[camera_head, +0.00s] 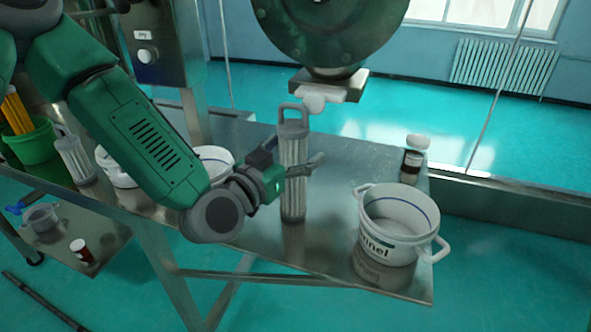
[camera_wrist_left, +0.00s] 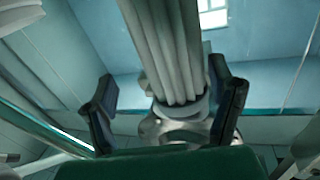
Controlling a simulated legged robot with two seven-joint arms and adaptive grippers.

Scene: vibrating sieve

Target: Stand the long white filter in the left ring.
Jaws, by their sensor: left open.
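The long white filter (camera_head: 293,195) is a ribbed grey-white cylinder with a loop handle on top. It looks upright on the metal table, near the front edge. My left gripper (camera_head: 296,160) is open around its middle, and part of the filter is hidden behind it. In the left wrist view the filter (camera_wrist_left: 168,50) runs between the two dark fingers (camera_wrist_left: 168,105), with gaps visible on both sides. A pale loop shows at its lower end there. I cannot make out the left ring. My right gripper is not in view.
A white pot (camera_head: 395,210) stands at the table's right end, with a small dark bottle (camera_head: 412,163) behind it. Further white pots (camera_head: 214,156) and another handled filter (camera_head: 73,157) stand left, partly behind my arm. The green machine (camera_head: 328,30) hangs above.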

